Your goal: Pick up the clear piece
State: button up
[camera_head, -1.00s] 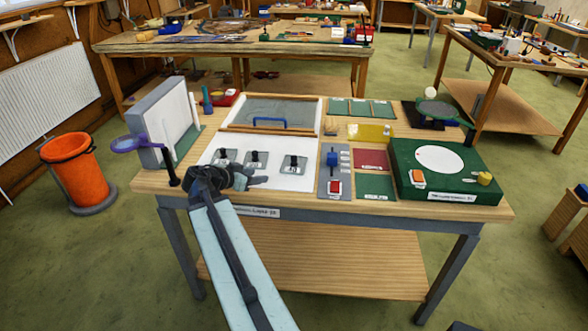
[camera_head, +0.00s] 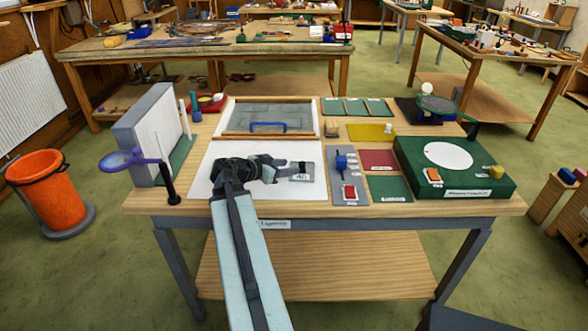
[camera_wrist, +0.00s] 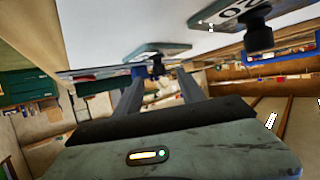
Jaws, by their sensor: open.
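Small flat grey pieces with black knobs lie on a white sheet (camera_head: 208,160) on the bench. A second, labelled piece (camera_wrist: 215,18) is at the upper right. I cannot tell which piece is the clear one. My gripper is open and empty, low over the sheet.
A wood-framed grey panel with a blue handle (camera_head: 267,127) lies behind the sheet. A purple-ringed stand (camera_head: 120,160) and a white upright board (camera_head: 160,125) are at left. A grey plate with a blue knob (camera_head: 341,162) and a green box (camera_head: 480,180) are at right.

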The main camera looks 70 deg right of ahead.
aim_at(302, 165)
jog(key=shift+w, duration=0.1)
jog(key=b+x, duration=0.1)
jog(key=x, duration=0.1)
jog(key=shift+d+f, duration=0.2)
jog(key=b+x, duration=0.1)
jog(key=x, duration=0.4)
jog(key=shift+s+d+r+b, duration=0.1)
jog(key=shift+s+d+b, duration=0.1)
jog(key=shift+s+b, duration=0.2)
grip_shut()
